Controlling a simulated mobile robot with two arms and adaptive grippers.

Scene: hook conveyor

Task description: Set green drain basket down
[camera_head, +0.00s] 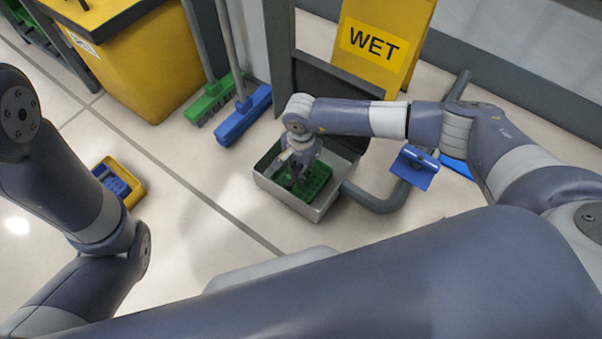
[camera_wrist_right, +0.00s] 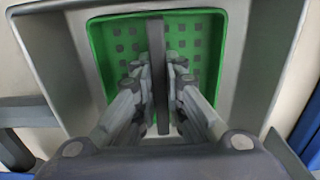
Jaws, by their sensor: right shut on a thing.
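The green drain basket (camera_head: 313,184) is inside a grey metal tray (camera_head: 318,213) on the floor, below my right arm. In the right wrist view the basket (camera_wrist_right: 212,40) shows square holes in its floor, with a grey bar (camera_wrist_right: 157,60) running across its middle. My right gripper (camera_head: 298,177) reaches down into the tray. Its fingers (camera_wrist_right: 158,85) are shut on the bar of the basket, one on each side. Whether the basket's underside touches the tray floor is hidden. My left arm shows at the left, but its gripper is out of view.
A grey pipe (camera_head: 385,204) curves beside the tray on the right. A blue dustpan-like piece (camera_head: 414,168) is near it. Green (camera_head: 209,101) and blue (camera_head: 243,114) brooms stand behind. A yellow-blue basket (camera_head: 119,181) lies left. The floor left of the tray is clear.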

